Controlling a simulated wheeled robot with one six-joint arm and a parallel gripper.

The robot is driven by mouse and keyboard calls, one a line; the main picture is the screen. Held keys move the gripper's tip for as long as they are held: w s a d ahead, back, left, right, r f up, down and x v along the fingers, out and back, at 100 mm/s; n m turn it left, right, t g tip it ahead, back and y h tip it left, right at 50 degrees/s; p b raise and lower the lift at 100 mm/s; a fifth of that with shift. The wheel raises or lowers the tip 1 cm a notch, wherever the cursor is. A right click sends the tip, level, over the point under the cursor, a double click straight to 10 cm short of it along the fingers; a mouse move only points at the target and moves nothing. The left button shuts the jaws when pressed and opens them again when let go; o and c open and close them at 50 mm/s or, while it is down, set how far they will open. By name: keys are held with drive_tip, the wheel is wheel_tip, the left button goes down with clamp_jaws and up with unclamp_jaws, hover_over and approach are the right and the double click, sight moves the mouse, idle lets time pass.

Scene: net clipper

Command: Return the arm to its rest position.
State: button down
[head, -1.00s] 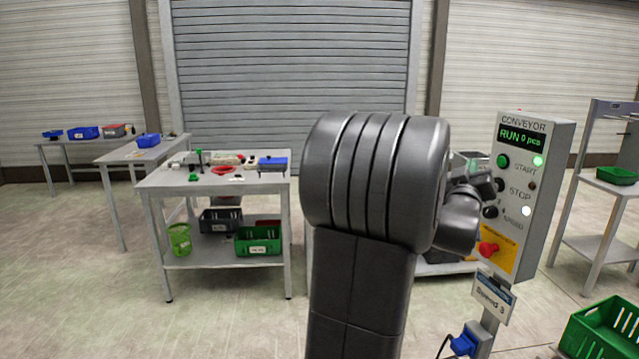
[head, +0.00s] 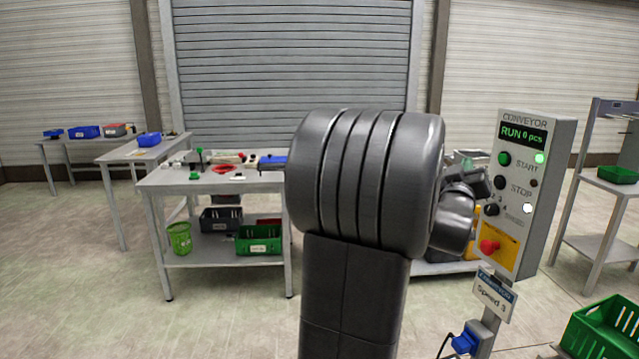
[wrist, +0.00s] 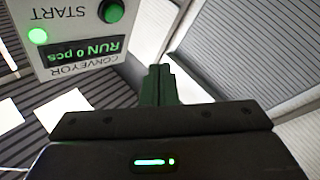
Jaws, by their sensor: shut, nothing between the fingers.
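My gripper (wrist: 159,85) shows in the wrist view, its fingers closed together with nothing between them. It points past the conveyor control box (wrist: 75,45), which fills the upper left there, upside down. In the head view my arm stands folded in the middle and hides most of the gripper. The control box (head: 524,190) stands just right of my arm, apart from it. Its display reads "RUN 0 pcs". A lamp beside the green START button (head: 505,159) is lit.
A "Speed 3" sign (head: 494,295) hangs below the box. A workbench (head: 215,178) with parts and bins stands at the left. A green crate (head: 605,330) sits at the lower right, near a grey shelf (head: 600,245). The floor at front left is clear.

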drive_tip(key=d, duration=0.1)
drive_tip(key=d+b, duration=0.1)
drive_tip(key=w+d+b, duration=0.1)
drive_tip(key=d, duration=0.1)
drive_tip(key=shift+w+f, duration=0.1)
drive_tip(key=shift+f, duration=0.15)
drive_tip(key=shift+d+b, duration=0.15)
drive_tip(key=shift+b, duration=0.85)
drive_tip(key=r+p, duration=0.1)
drive_tip(key=p, duration=0.4)
